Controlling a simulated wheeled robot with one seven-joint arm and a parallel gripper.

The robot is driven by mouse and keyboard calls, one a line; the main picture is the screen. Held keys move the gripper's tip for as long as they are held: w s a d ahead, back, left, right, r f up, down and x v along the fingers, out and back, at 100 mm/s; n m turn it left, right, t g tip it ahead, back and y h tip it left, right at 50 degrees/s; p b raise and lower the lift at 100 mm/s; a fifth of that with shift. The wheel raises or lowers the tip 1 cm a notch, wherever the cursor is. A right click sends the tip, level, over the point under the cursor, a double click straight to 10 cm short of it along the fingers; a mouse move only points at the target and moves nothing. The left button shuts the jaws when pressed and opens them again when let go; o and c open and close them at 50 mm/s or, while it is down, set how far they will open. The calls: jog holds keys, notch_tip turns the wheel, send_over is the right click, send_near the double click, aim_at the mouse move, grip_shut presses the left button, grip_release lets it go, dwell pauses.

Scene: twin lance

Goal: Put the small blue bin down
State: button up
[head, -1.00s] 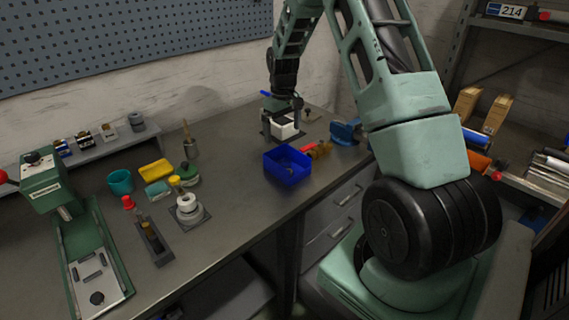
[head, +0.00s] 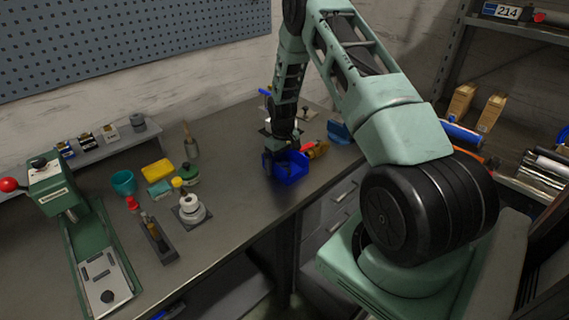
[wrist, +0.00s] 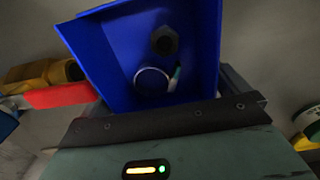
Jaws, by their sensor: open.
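The small blue bin (head: 291,172) is on the workbench near its front edge, partly hidden behind my gripper in the head view. In the wrist view the bin (wrist: 110,60) fills the upper middle, tilted in the picture. A dark round nut-like piece (wrist: 164,41) and a pale ring (wrist: 152,82) lie inside it. My gripper (head: 270,165) is open at the bin's left side in the head view. Its fingertips are hard to make out, and I cannot tell whether they touch the bin's wall.
A red and yellow tool (head: 316,149) lies right of the bin, with a blue vise-like object (head: 339,131) beyond. To the left stand a white stacked part (head: 191,208), a green round container (head: 188,174) and a green press (head: 75,215). Bare bench lies between.

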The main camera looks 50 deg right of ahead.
jog(key=c, duration=0.8)
jog(key=shift+c, duration=0.2)
jog(key=a+r+b, duration=0.4)
jog(key=a+r, duration=0.4)
jog(key=a, duration=0.6)
jog(key=shift+w+b, duration=0.3)
jog(key=shift+w, duration=0.1)
